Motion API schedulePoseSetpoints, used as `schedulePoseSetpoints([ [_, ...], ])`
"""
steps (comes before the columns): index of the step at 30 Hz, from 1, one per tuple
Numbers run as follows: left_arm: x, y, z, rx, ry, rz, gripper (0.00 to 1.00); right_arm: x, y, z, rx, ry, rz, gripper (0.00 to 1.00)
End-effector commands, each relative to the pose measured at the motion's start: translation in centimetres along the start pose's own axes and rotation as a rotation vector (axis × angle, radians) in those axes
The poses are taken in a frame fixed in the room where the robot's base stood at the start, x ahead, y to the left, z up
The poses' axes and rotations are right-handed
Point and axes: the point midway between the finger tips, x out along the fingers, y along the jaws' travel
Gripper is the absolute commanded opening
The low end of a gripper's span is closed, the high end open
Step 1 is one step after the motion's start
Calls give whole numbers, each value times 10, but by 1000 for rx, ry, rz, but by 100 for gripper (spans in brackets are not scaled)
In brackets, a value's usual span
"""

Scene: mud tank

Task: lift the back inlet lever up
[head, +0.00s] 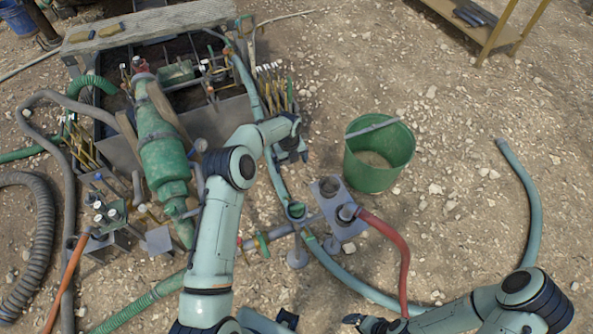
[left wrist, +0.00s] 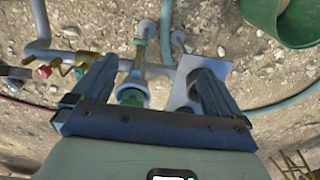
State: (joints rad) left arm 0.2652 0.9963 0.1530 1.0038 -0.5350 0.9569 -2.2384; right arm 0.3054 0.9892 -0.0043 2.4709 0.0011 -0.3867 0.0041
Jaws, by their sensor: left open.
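My left gripper (head: 296,155) hangs fingers-down over the ground between the tank and the green bucket. In the left wrist view its two dark fingers (left wrist: 155,85) are spread apart with nothing gripped. Beyond and between them lies the inlet pipework (left wrist: 138,65), with a green fitting (left wrist: 130,96) and brass-coloured lever-like parts (left wrist: 85,62) near the left finger. In the head view the pipework (head: 280,232) runs below the gripper. I cannot tell which part is the back inlet lever. My right gripper (head: 372,323) is low at the bottom edge, its jaws unclear.
The green bucket (head: 372,165) stands right of the left gripper. A red hose (head: 398,245) curves from the metal plate (head: 338,222). The tank (head: 225,122) and green pump (head: 162,150) stand left. A blue-green hose (head: 524,190) lies right on open stony ground.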

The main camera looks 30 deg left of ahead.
Motion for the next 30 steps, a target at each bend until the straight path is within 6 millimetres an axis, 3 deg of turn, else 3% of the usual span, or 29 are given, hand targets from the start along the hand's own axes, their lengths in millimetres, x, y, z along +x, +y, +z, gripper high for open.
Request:
schedulePoseSetpoints([
  [1,48,19,-16,-1,23,26,100,36,19,18,11,-30,10,100],
  [6,88,30,-26,-2,32,36,100,69,35,28,18,-47,16,100],
  [20,117,34,-30,-3,36,39,100,89,42,30,19,-51,17,100],
  [30,167,36,-32,-4,35,39,100,117,51,26,20,-41,16,100],
])
